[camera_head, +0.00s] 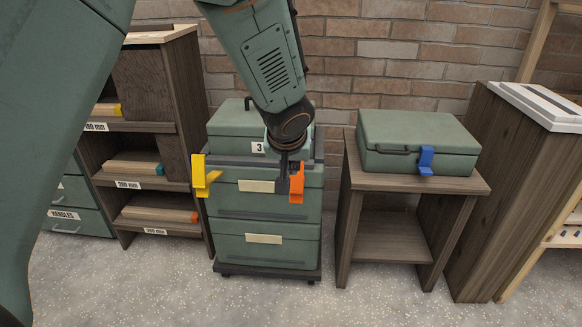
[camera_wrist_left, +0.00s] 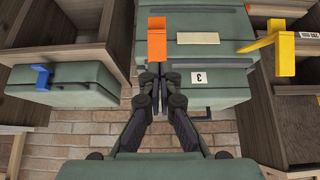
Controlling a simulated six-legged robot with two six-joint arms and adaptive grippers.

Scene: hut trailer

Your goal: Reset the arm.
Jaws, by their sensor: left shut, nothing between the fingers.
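My left arm (camera_head: 265,65) comes down from the top of the head view. My left gripper (camera_head: 287,178) hangs in front of the green drawer unit (camera_head: 268,252), beside its orange latch (camera_head: 297,183). In the left wrist view the gripper (camera_wrist_left: 155,80) has its fingers together and holds nothing; the orange latch (camera_wrist_left: 157,42) is just beyond the fingertips. Whether the fingers touch the latch I cannot tell. My right gripper is not in view.
A yellow latch (camera_head: 204,177) sticks out at the unit's left. A green case (camera_head: 418,142) with a blue latch (camera_head: 426,160) lies on a wooden stand (camera_head: 390,241) at the right. A wooden shelf (camera_head: 190,95) stands at the left. The speckled floor in front is clear.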

